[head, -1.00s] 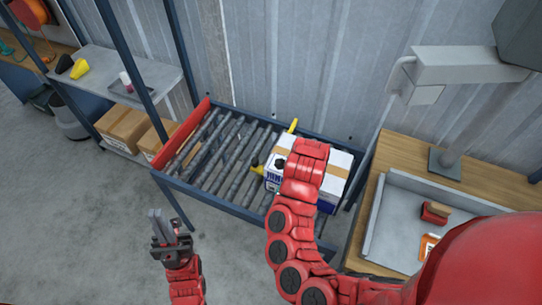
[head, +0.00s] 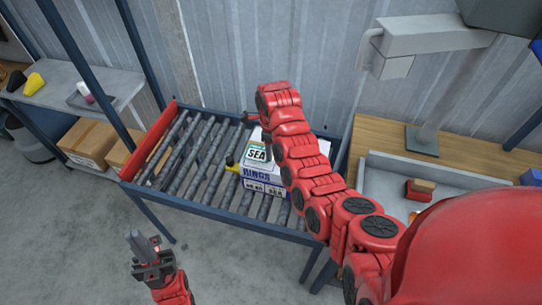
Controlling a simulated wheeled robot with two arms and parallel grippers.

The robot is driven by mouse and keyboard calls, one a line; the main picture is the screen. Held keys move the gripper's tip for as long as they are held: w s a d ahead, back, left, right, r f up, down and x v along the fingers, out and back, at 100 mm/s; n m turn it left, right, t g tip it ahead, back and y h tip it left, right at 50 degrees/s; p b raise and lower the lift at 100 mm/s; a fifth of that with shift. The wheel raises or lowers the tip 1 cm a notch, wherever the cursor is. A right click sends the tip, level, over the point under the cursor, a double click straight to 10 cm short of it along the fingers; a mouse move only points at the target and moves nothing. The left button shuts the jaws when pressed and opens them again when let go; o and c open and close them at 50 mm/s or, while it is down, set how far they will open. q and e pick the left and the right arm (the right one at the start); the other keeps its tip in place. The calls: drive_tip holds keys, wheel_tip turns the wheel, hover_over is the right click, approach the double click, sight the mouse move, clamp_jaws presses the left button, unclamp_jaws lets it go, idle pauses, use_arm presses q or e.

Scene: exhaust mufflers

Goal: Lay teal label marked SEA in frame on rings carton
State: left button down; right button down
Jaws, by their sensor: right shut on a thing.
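The white rings carton (head: 264,174), with blue RINGS lettering on its front, sits on the roller conveyor. The label marked SEA (head: 258,153), white with a teal edge, shows at the left of the carton's top. My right gripper (head: 266,136) is mostly hidden behind its own arm, just above the label, and is shut on it. I cannot tell whether the label touches the carton or lies inside a frame; the arm covers part of the top. My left gripper (head: 142,243) is empty, low in front of the conveyor; its finger gap is unclear.
A yellow-tipped part (head: 232,168) is beside the carton. A grey tray (head: 382,186) lies on the right bench. Brown cartons (head: 88,143) stand under the left shelf.

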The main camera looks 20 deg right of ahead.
drive_tip(key=shift+w+r, duration=0.1)
drive_tip(key=shift+w, duration=0.05)
drive_tip(key=shift+f+p, duration=0.95)
drive_tip(key=shift+p, duration=0.05)
drive_tip(key=shift+f, duration=0.95)
drive_tip(key=shift+f, duration=0.1)
drive_tip(key=shift+c, duration=1.8)
unclamp_jaws()
